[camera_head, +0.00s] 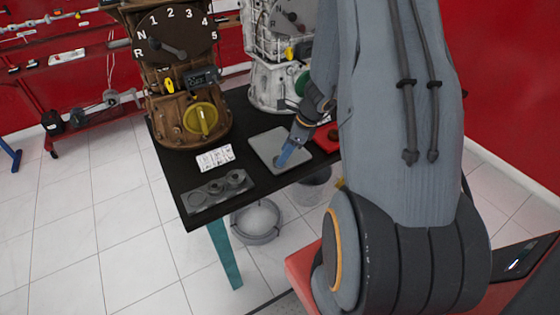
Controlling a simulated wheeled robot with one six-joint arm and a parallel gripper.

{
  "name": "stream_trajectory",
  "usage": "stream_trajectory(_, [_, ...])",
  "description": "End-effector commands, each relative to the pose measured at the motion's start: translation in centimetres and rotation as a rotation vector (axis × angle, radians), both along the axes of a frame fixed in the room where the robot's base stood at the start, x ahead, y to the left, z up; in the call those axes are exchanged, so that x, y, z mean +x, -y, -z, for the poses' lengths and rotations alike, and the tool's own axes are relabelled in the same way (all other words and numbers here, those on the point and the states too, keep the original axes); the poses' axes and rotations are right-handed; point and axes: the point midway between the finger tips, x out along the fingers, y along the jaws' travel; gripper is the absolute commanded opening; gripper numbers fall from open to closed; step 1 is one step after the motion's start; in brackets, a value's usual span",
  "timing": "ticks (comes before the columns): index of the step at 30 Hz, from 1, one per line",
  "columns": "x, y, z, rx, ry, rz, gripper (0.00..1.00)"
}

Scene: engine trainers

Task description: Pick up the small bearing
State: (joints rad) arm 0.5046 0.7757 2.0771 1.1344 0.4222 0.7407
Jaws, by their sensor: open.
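My gripper (282,160) has blue fingers pointing down over the square grey plate (265,140) on the black table. It is open, though the gap between the fingers is hard to see from here. A long grey holder (190,207) lies at the table's front left corner. Round metal bearings (236,178) of differing size sit in it, and I cannot tell for certain which is the small bearing. My gripper is to the right of the holder and apart from it. Anything right under the fingertips is too small to make out.
A brown gearbox trainer (190,85) and a white one (268,90) stand at the back of the black table (180,175). A printed white card (214,158) lies behind the holder. A red tray (327,138) is partly hidden by my arm. A bucket (257,220) stands below.

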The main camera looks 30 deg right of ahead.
Motion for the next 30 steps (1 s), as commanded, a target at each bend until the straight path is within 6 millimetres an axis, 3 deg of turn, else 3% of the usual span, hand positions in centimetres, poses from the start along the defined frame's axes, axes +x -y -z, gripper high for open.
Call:
stream_trajectory(6, [0.5,-0.6,2.0,0.000,-0.001,-0.001,0.46])
stream_trajectory(15, [0.6,-0.7,2.4,-0.001,0.000,-0.002,0.46])
stream_trajectory(22, [0.6,-0.7,2.4,-0.001,0.000,-0.002,0.10])
stream_trajectory(30, [0.6,-0.7,2.2,-0.001,0.001,-0.001,0.10])
